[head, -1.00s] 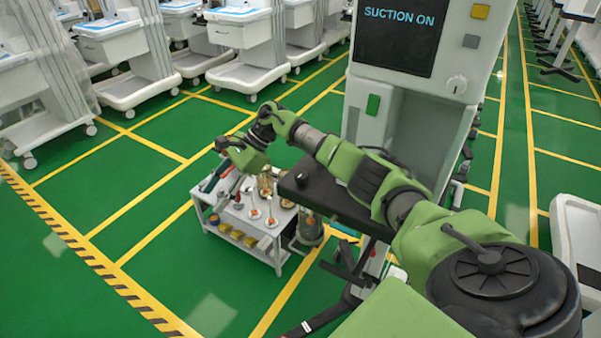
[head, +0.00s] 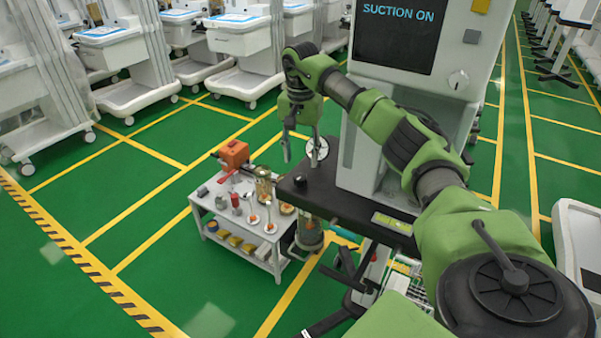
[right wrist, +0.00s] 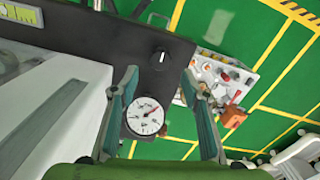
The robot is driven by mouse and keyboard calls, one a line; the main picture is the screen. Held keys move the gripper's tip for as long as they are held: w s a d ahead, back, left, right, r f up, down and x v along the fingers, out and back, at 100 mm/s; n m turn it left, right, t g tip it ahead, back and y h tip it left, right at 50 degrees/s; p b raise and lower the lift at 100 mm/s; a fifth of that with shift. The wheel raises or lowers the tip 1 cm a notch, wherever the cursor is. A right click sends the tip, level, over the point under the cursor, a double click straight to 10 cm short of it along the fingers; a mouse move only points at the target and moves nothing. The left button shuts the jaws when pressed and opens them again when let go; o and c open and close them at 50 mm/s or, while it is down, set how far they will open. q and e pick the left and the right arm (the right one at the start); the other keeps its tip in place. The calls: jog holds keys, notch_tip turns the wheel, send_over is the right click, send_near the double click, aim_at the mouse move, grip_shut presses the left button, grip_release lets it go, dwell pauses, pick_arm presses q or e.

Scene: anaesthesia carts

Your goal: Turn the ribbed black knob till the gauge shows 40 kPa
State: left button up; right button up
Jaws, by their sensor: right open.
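The black knob (head: 300,182) stands on the dark shelf (head: 345,208) of the suction machine. In the right wrist view the knob (right wrist: 162,57) shows from above with a pale mark, just beyond the fingertips. The white round gauge (head: 321,148) is at the shelf's edge, partly behind a finger in the head view. My left gripper is out of view.
The machine's screen (head: 398,32) reads "SUCTION ON", with a pale knob (head: 458,80) below right.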

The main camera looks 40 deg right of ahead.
aim_at(300, 177)
notch_tip(300, 177, down, 6)
jog(key=shift+f, duration=0.15)
jog(key=shift+c, duration=0.2)
jog(key=c, duration=1)
